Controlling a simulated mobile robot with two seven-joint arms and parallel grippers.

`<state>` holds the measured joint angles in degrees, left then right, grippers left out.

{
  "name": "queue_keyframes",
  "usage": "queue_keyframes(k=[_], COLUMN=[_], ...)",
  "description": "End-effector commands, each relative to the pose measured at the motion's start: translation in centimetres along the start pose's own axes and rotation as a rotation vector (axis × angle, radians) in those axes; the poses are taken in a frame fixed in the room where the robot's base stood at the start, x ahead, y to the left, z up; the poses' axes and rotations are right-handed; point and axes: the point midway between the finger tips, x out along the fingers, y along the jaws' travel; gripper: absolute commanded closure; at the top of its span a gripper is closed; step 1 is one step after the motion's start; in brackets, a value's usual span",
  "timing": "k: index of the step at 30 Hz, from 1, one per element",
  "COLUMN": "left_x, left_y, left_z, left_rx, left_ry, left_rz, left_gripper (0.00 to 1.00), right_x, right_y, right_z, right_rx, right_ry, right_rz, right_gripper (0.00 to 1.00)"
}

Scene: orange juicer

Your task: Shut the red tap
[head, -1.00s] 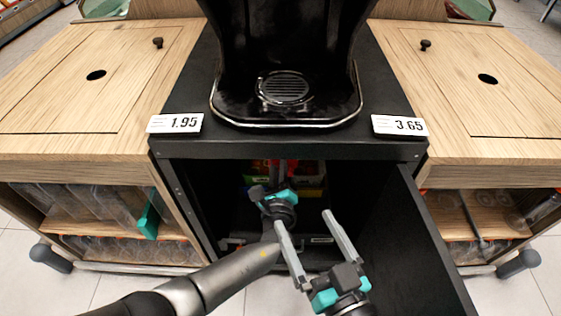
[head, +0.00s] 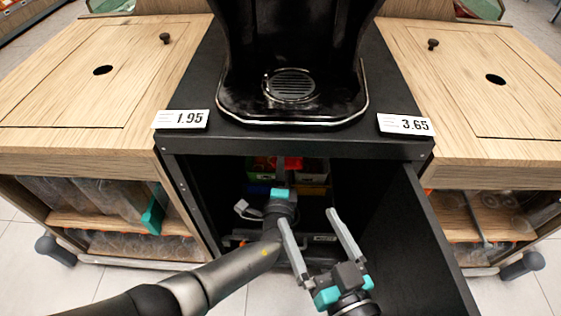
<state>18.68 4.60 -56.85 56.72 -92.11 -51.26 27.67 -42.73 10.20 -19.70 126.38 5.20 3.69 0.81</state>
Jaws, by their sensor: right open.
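A small red shape (head: 292,163) shows at the back of the open black cabinet, just under its top edge. I cannot tell whether it is the tap. My left arm reaches into the cabinet from the left. Its gripper (head: 245,209) is below and left of the red shape, and its fingers are not clear, so I cannot tell whether it is open or holds anything. My right gripper (head: 309,228) is open and empty in front of the cabinet opening, its two grey fingers apart and pointing toward it.
The black juicer (head: 290,50) stands on the cabinet. The cabinet door (head: 425,245) is swung open at the right. Wooden counters flank it, with price tags (head: 181,119) and shelves of clear bottles. Green and yellow items are inside the cabinet.

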Motion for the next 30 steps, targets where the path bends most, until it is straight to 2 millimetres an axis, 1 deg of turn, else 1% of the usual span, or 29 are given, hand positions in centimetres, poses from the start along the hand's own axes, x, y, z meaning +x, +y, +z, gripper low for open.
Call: queue_keyframes(k=[9,23,24,30], left_x=[-0.13,-0.15,-0.15,-0.09], left_y=[0.33,0.34,0.34,0.28], left_z=[-0.16,-0.2,-0.2,-0.13], left_rx=[-0.095,-0.112,-0.112,-0.11], left_ry=[0.004,0.004,0.004,0.003], left_rz=[0.004,0.004,0.004,0.002], left_gripper=[1.0,1.0,0.81,0.59], right_x=[0.01,0.02,0.02,0.02], right_y=[0.0,0.0,0.0,0.0], right_z=[-0.03,-0.08,-0.09,-0.1], right_rx=[0.0,0.0,0.0,0.0], right_ry=[0.001,0.002,0.003,0.003], right_rz=[0.0,0.0,0.0,0.0], right_gripper=[0.0,0.0,0.0,0.0])
